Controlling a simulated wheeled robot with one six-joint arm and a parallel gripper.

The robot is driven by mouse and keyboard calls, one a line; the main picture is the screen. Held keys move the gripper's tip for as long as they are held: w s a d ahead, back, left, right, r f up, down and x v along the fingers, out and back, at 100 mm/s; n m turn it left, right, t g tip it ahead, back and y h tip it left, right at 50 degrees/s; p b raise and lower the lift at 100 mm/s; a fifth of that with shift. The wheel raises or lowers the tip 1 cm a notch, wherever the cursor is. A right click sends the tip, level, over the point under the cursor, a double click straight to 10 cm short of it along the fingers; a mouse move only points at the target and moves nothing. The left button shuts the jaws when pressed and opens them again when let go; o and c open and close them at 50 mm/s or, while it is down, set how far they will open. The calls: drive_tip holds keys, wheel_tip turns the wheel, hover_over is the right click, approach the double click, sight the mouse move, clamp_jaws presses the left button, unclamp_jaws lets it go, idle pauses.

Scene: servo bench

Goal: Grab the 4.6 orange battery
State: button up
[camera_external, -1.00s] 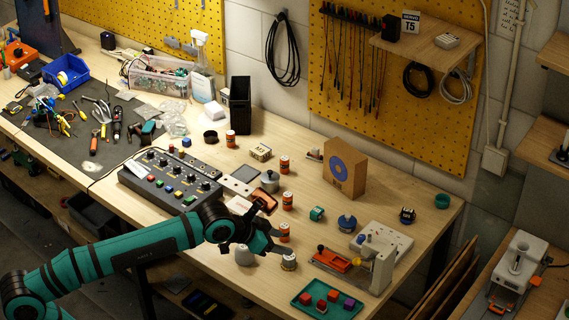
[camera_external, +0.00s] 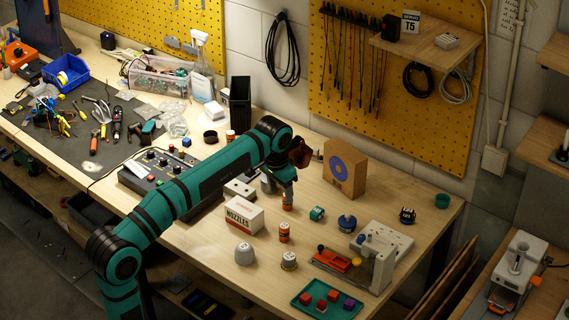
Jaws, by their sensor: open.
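My gripper (camera_external: 287,196) points down, with its fingers at an orange battery (camera_external: 287,205) near the middle of the bench. The jaws are open; whether they straddle the battery or hang just above it is hard to tell. A second orange battery (camera_external: 284,232) stands upright nearer the front, just below the first in the picture. The number labels are too small to read.
A white NOZZLES box (camera_external: 243,215) stands left of my gripper. A grey knob-like piece (camera_external: 244,254) and a small round container (camera_external: 289,261) are in front. A cardboard box (camera_external: 345,170) stands behind right. A teal cup (camera_external: 316,214) and blue spool (camera_external: 347,223) are to the right.

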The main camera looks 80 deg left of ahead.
sight(284, 226)
drive_tip(key=f, duration=0.8)
drive_tip(key=w+a+f, duration=0.1)
drive_tip(key=f, duration=0.3)
drive_tip(key=shift+w+f, duration=0.2)
drive_tip(key=shift+f, duration=2.45)
drive_tip(key=shift+c, duration=0.2)
drive_tip(key=c, duration=1.1)
